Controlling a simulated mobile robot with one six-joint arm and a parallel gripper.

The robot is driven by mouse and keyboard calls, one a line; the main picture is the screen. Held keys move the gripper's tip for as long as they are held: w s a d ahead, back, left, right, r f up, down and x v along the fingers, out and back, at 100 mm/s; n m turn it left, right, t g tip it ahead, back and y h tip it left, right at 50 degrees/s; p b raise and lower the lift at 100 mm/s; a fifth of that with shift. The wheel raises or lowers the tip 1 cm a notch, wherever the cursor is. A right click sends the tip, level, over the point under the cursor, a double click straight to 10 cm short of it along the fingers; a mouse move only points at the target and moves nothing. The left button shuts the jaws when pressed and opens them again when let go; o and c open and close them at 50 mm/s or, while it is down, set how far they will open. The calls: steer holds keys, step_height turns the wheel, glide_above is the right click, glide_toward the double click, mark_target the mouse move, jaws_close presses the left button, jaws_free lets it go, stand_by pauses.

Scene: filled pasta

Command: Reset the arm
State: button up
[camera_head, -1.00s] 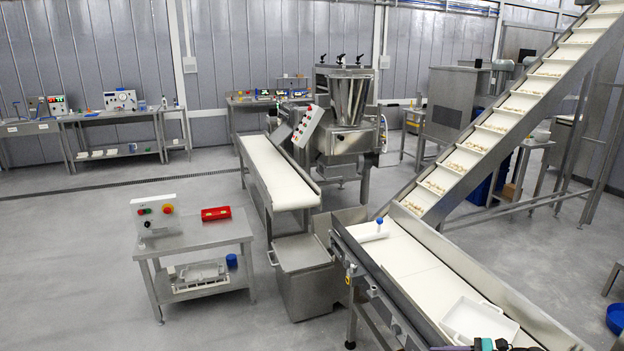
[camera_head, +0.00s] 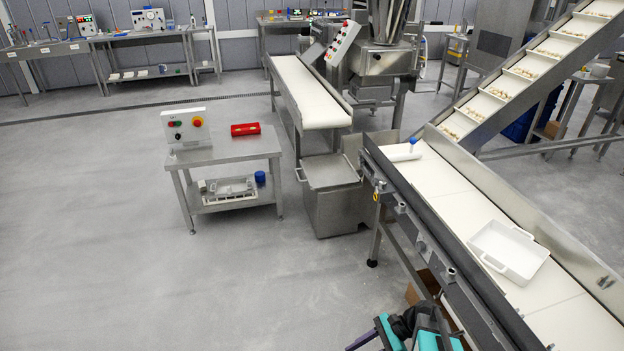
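The end of my arm (camera_head: 408,326), with black, teal and purple parts, shows at the bottom edge, cut off by the frame. It is left of the belt conveyor (camera_head: 436,178), beside its lower side wall. I cannot make out the fingertips, nor whether they are open or shut. I see nothing held.
A white tray (camera_head: 509,252) with handles lies on the conveyor. A white roller with a blue knob (camera_head: 402,152) is further up. The inclined conveyor (camera_head: 540,68) carries pasta pieces. The left floor is clear.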

steer(key=s+a+f+n+g+h+b, duration=0.45)
steer(key=s+f+n, duration=0.25)
steer(key=s+f, duration=0.6)
steer(key=s+d+f+n+t+h, duration=0.2)
steer(key=s+d+f+n+h, duration=0.1)
steer(key=d+n, duration=0.4)
steer(key=s+n+h, duration=0.1)
steer(key=n+h, duration=0.1)
steer(key=shift+s+d+f+h, duration=0.2)
steer(key=shift+d+h, duration=0.15)
steer(key=shift+c, duration=1.4)
steer(key=shift+a, duration=0.15)
